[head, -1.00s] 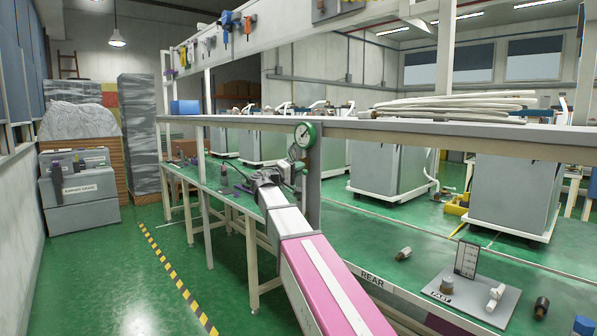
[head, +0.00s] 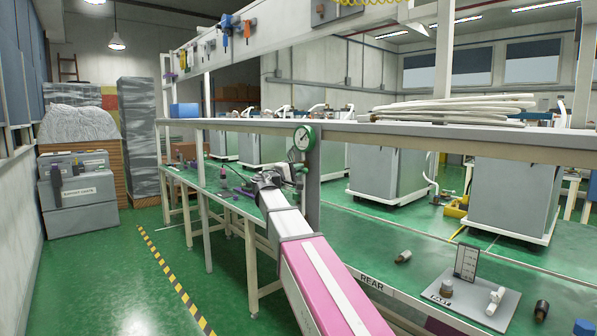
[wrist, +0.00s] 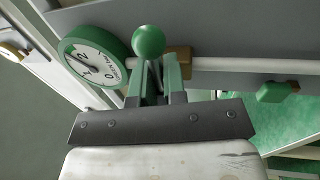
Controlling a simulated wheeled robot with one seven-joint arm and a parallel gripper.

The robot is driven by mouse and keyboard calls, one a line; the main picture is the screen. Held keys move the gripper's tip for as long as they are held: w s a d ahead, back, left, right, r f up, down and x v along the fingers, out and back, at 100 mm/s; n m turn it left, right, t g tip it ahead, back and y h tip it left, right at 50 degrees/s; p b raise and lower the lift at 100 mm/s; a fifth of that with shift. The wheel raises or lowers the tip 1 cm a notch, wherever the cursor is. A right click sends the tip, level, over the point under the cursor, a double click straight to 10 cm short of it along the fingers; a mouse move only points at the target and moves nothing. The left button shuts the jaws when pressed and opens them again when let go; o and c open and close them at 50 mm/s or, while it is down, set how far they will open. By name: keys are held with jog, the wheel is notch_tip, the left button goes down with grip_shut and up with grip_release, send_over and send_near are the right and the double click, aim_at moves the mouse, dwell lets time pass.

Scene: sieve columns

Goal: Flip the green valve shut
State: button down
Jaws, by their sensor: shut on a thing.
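In the wrist view, the green valve shows as a round green knob (wrist: 148,42) just beyond my gripper (wrist: 156,78), beside a brass fitting on a pale horizontal pipe. My gripper's fingers are shut on the valve's handle just below the knob; the exact contact is partly hidden by the fingers. A round gauge (wrist: 93,60) with a green rim is close on the left. In the head view, my gripper (head: 290,174) is at the post under the same gauge (head: 304,138), and the valve is too small there to make out.
In the head view, a grey shelf beam (head: 380,135) runs above my gripper. A green-topped bench (head: 390,225) lies below, with a grey tray (head: 478,310) at front right.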

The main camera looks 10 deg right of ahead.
jog(key=c, duration=1.2)
grip_release()
jog(key=shift+s+a, duration=0.1)
jog(key=shift+a, duration=0.05)
jog(key=v, duration=1)
jog(key=shift+s+a+f, duration=0.1)
jog(key=shift+a, duration=0.15)
